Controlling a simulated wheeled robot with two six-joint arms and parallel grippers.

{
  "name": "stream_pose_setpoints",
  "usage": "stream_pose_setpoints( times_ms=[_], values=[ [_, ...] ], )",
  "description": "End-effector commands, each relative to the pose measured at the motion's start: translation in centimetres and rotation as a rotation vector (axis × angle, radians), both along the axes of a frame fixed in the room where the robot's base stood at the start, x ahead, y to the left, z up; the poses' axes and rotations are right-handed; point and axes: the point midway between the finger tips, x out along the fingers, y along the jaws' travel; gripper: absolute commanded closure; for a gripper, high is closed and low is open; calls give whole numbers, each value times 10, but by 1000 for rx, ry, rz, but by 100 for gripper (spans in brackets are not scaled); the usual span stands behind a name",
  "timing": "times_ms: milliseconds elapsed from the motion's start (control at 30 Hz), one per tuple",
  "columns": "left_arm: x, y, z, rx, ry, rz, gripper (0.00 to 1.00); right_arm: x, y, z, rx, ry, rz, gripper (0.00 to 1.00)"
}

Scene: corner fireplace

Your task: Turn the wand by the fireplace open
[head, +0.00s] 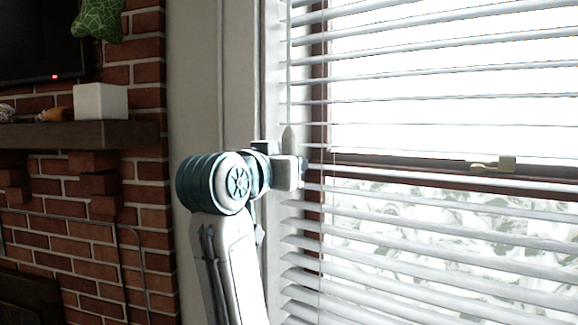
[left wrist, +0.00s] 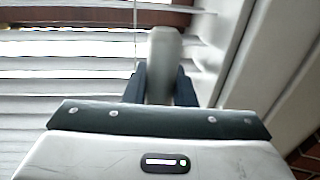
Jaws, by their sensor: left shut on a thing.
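The wand (head: 289,95) is a thin pale rod hanging down the left edge of the white window blind (head: 430,210), with a thicker tapered grip at its lower end. My left gripper (head: 288,160) is at that grip, in front of the blind's left edge. In the left wrist view the wand's grip (left wrist: 164,62) stands between the two dark fingers of my left gripper (left wrist: 160,85), which are shut on it. The blind's slats are tilted with gaps between them, and bright light shows through. My right gripper is in neither view.
The brick fireplace (head: 150,190) with its dark mantel (head: 80,134) is at the left, and a white box (head: 100,101) stands on the mantel. The pale window frame (head: 195,90) is close to my left arm. A brown window rail with a latch (head: 495,164) lies behind the slats.

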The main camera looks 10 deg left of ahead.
Motion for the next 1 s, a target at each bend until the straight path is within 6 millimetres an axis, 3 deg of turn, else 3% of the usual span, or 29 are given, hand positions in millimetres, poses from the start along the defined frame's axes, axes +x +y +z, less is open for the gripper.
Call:
stream_pose_setpoints(
  times_ms=[33,67,133,433,567,1000],
  values=[
    [0,0,2,0,-5,1,99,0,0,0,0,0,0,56],
    [0,0,2,0,-5,1,70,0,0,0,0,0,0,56],
    [0,0,2,0,-4,0,57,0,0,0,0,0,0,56],
    [-1,1,1,-1,-3,0,55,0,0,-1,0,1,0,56],
    [-12,4,-1,-1,-4,1,55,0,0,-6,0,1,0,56],
    [-90,26,0,-1,-7,2,55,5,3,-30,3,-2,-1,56]
  ],
)
